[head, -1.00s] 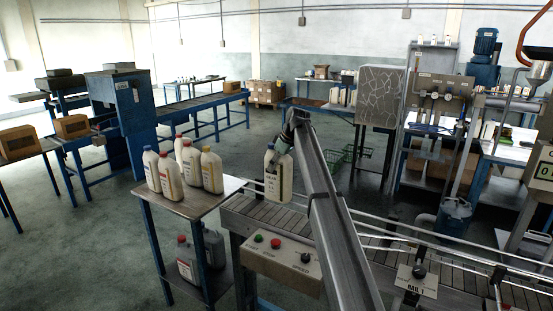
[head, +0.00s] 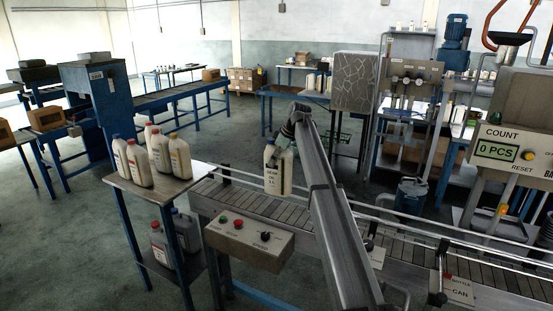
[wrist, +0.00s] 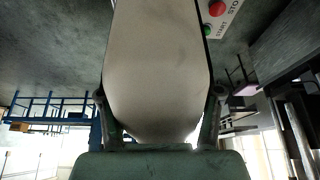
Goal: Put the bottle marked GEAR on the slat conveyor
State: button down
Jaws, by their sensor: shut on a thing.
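The pale bottle with black edges and a label reading GEAR OIL (head: 270,182) is upright at the left part of the slat conveyor (head: 235,197). My gripper (head: 283,143) is shut on its upper part, reaching in from above. Whether the bottle's base touches the slats or hangs just above them, I cannot tell. In the wrist view the bottle (wrist: 158,65) fills the middle, with one finger along each side; its label is out of sight there.
A side table (head: 190,185) left of the conveyor holds several pale bottles (head: 137,163), with grey cans on its lower shelf. A control box (head: 248,240) is on the conveyor's near side. Guide rails run along the belt. The slats right of my arm look clear.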

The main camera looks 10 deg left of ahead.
aim_at(277, 178)
jog(key=shift+d+f+b, duration=0.1)
jog(key=shift+f+b, duration=1)
jog(key=shift+f, duration=3.3)
jog(key=shift+c, duration=0.7)
grip_release()
jog(key=shift+s, duration=0.1)
jog(key=shift+f, duration=0.15)
